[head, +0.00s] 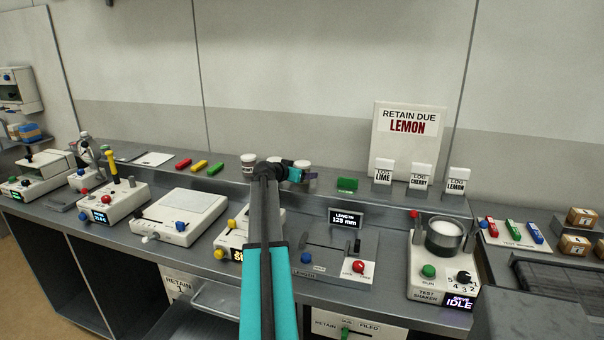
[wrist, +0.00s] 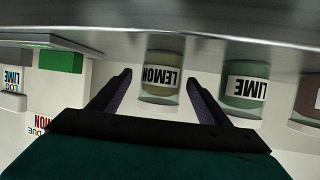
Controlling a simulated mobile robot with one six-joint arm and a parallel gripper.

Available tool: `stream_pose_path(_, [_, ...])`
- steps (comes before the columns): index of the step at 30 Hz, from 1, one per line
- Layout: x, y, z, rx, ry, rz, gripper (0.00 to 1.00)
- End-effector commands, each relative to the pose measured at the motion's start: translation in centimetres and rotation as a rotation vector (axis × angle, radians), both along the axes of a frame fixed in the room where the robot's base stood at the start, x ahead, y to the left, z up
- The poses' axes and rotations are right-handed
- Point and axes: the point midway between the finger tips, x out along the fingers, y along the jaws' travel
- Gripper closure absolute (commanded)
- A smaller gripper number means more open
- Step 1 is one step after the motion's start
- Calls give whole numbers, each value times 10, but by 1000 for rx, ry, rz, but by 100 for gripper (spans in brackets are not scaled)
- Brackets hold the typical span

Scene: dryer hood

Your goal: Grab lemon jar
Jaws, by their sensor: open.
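The lemon jar (wrist: 162,92) has a white label reading LEMON, upside down in the wrist view. It stands on the raised shelf and looks to be the rightmost white-lidded jar (head: 302,163) in the head view, partly hidden by my gripper. My gripper (wrist: 160,74) is open, with one dark finger on each side of the lemon jar in the picture. I cannot tell how far the fingertips reach along it. In the head view my gripper (head: 308,178) is at the shelf, in front of the jars.
The green lime jar (wrist: 246,88) stands beside the lemon jar, with a reddish jar (wrist: 309,98) beyond. A green block (head: 347,184) and LOG cards (head: 421,176) stand to the right on the shelf. A RETAIN DUE LEMON sign (head: 407,142) is behind them.

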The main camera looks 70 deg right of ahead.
Motion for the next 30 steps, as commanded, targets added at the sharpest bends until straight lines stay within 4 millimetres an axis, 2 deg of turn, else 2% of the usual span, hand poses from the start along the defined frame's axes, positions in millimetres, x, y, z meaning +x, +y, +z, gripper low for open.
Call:
stream_pose_path(8, [0, -2, 0, 0, 0, 0, 29])
stream_pose_path(22, [-4, -41, -15, 1, 0, 0, 29])
stream_pose_path(30, [-5, -47, -20, 0, 0, 2, 29])
